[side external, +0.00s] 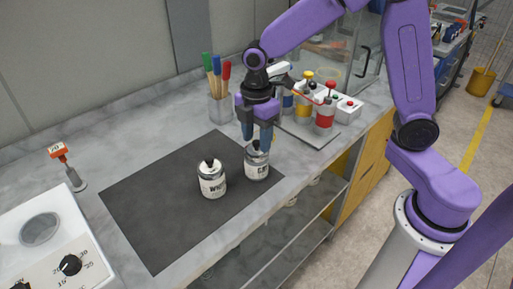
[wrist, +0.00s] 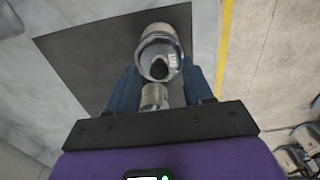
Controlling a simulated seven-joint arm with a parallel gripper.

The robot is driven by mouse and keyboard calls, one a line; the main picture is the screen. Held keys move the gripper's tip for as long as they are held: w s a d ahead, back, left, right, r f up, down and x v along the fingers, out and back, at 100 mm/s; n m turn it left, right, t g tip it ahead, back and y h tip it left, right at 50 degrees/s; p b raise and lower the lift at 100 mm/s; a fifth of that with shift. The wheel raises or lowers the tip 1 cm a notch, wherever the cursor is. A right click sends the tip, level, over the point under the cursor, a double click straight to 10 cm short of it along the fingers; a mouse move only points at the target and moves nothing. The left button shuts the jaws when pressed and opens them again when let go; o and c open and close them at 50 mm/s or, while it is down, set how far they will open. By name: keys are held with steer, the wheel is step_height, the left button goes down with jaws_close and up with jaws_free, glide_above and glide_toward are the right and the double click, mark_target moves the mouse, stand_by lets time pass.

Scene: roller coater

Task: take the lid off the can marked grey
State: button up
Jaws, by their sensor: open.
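Two small metal cans with pale labels and black-knobbed lids stand upright on a dark mat (side external: 150,200). The left can (side external: 212,184) stands clear of my gripper. The right can (side external: 257,168) is directly below my gripper (side external: 257,142), whose blue fingers point down around the height of its lid knob. The label lettering is too small to tell surely which can is marked grey. In the wrist view, a can (wrist: 160,35) with a dark knob shows between and beyond the open fingers of my gripper (wrist: 160,76). Nothing is held.
A cup of coloured-handled tools (side external: 220,108) stands behind the mat. Coloured bottles (side external: 325,113) stand on a tray to the right. A white machine with a dial (side external: 50,250) and a small orange-tagged stand (side external: 75,180) are at left. The mat's left part is clear.

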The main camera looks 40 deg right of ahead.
mark_target(257, 142)
steer(key=shift+f, duration=0.2)
jaws_close()
steer(key=shift+r, duration=0.15)
steer(key=shift+r, duration=0.55)
step_height(257, 142, up, 2)
steer(key=shift+r, duration=0.1)
steer(key=s+d+r, duration=0.4)
steer(key=s+r, duration=0.5)
steer(key=s, duration=0.4)
steer(key=shift+s+r, duration=0.15)
steer(key=shift+r, duration=0.1)
